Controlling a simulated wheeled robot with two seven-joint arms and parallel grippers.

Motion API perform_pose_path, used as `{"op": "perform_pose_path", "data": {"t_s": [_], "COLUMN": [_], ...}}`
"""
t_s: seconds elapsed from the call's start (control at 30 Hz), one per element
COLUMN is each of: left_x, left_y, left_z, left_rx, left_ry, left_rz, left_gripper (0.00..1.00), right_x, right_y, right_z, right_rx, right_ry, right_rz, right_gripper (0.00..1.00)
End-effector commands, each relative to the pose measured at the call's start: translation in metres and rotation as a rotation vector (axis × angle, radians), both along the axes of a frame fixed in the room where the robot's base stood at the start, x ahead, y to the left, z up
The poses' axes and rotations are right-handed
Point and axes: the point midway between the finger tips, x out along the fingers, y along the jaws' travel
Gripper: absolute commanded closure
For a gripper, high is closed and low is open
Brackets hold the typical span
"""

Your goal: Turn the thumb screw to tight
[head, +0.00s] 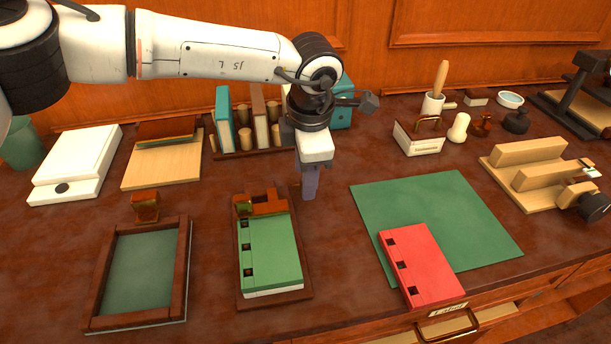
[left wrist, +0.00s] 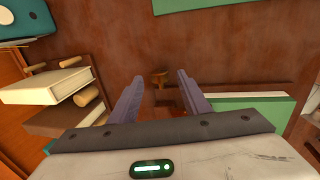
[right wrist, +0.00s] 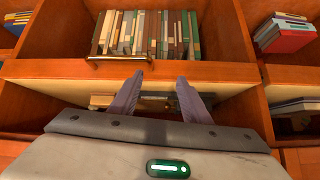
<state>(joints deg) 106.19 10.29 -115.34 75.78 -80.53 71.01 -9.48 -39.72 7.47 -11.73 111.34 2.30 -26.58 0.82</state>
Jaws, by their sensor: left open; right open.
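A small brass-brown knob (left wrist: 159,76), which looks like the thumb screw, shows between and beyond the fingertips of my left gripper in the left wrist view. Its turn position is too small to read. My left gripper (head: 309,192) is open and points down just right of the green book (head: 270,250) and its brown end clamp (head: 262,203). Nothing is held in it; I cannot tell whether the fingers touch the knob. My right gripper (right wrist: 160,78) is open and empty, low before the shelves, outside the head view.
A green mat (head: 430,205) with a red book (head: 420,265) lies to the right. A framed green board (head: 140,270) lies left. A book rack (head: 250,150) stands behind my left gripper. In the right wrist view, a drawer handle (right wrist: 120,58) is close by.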

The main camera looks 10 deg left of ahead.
Motion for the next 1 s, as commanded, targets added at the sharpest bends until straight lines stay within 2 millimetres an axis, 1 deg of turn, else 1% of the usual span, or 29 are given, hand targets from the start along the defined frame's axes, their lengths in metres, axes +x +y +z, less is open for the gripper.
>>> {"op": "perform_pose_path", "data": {"t_s": [0.03,0.1,0.2,0.47,0.5,0.57,0.7,0.73,0.87,1.0], "left_x": [0.001,0.002,0.004,0.004,0.004,0.004,0.004,0.004,0.004,0.007], "left_y": [0.000,0.001,0.001,0.001,0.001,0.001,0.001,0.001,0.001,0.001], "left_z": [-0.006,-0.013,-0.018,-0.019,-0.019,-0.019,-0.019,-0.019,-0.018,-0.017], "left_rx": [0.001,0.000,-0.001,-0.002,-0.002,-0.002,-0.002,-0.002,-0.004,-0.025], "left_ry": [0.001,0.001,0.000,-0.001,-0.001,0.000,-0.001,-0.001,0.009,0.074], "left_rz": [-0.001,-0.001,0.000,0.000,0.000,0.000,0.000,0.000,0.002,0.007], "left_gripper": [0.57,0.57,0.57,0.57,0.60,0.70,0.94,0.98,0.98,0.98], "right_x": [0.001,0.003,0.005,0.008,0.008,0.007,0.007,0.007,0.006,0.005], "right_y": [0.000,0.000,-0.001,-0.004,-0.004,-0.004,-0.004,-0.004,-0.004,-0.004], "right_z": [0.002,0.003,0.004,0.004,0.004,0.004,0.004,0.004,0.005,0.012], "right_rx": [0.001,0.000,0.000,-0.004,-0.004,-0.004,-0.004,-0.004,-0.005,-0.004], "right_ry": [-0.003,-0.007,-0.011,-0.015,-0.015,-0.014,-0.013,-0.013,-0.012,-0.010], "right_rz": [0.000,-0.001,-0.002,-0.005,-0.005,-0.005,-0.005,-0.005,-0.005,-0.006], "right_gripper": [0.57,0.57,0.57,0.57,0.57,0.57,0.57,0.57,0.57,0.57]}}
